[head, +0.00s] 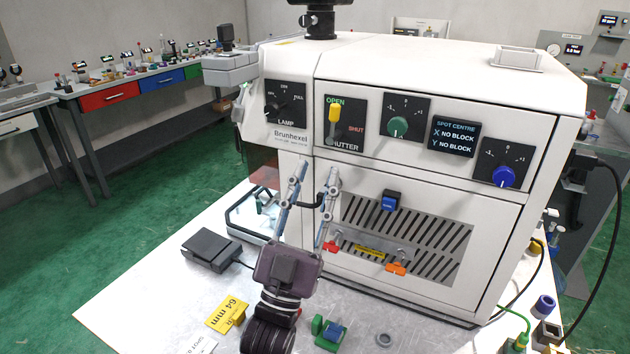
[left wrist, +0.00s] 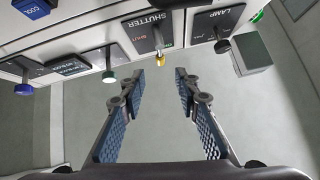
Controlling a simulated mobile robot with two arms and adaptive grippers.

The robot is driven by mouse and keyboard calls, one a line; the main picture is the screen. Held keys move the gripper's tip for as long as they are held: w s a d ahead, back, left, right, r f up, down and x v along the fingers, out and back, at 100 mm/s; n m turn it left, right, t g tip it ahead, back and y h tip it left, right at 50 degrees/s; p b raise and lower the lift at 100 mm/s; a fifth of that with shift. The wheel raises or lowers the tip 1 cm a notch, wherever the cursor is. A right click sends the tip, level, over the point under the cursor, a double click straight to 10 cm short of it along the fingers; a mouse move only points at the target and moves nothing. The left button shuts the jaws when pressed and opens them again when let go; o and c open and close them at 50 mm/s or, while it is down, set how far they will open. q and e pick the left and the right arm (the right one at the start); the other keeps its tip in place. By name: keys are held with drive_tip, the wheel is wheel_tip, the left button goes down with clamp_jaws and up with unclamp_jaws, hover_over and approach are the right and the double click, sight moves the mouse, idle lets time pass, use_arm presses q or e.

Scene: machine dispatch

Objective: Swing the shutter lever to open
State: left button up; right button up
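The shutter lever (head: 334,113) has a yellow grip on a grey shaft. It stands about upright on the black SHUTTER panel (head: 351,128), its yellow end beside the green OPEN label, away from the red SHUT label. My left gripper (head: 316,172) is open and empty, below the panel, fingers pointing up. In the left wrist view, the yellow grip (left wrist: 159,60) shows just beyond the gap between the open fingertips (left wrist: 160,75), apparently not touched. My right gripper is not in view.
A LAMP dial (head: 285,104) is left of the shutter panel. A green knob (head: 397,126) and a blue knob (head: 503,176) are to the right. A vented panel (head: 435,235) with clips is below. A black box (head: 211,249) and yellow tag (head: 227,314) lie on the bench.

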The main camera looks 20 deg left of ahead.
use_arm(q)
drive_tip(key=shift+r+m, duration=0.2)
drive_tip(key=shift+m, duration=0.4)
drive_tip(key=shift+c, duration=1.3)
drive_tip(key=w+a+r+n+g+h+p, duration=0.1)
drive_tip(key=a+r+n+g+h+p, duration=0.3)
drive_tip(key=n+g+h, duration=0.7)
drive_tip(key=w+a+r+n+g+h+p, duration=0.1)
drive_tip(key=a+r+n+g+h+p, duration=0.35)
drive_tip(key=n, duration=1.35)
drive_tip(key=w+d+p, duration=0.1)
drive_tip(key=d+p, duration=0.1)
drive_tip(key=w+d+y+p, duration=0.1)
drive_tip(key=w+d+p, duration=0.1)
drive_tip(key=d, duration=0.1)
drive_tip(key=w+d+y+p, duration=0.1)
drive_tip(key=w+d+p, duration=0.1)
drive_tip(key=shift+w+d+r+m+p, duration=0.1)
drive_tip(key=shift+d+m+p, duration=0.05)
drive_tip(key=shift+m+p, duration=0.2)
clamp_jaws()
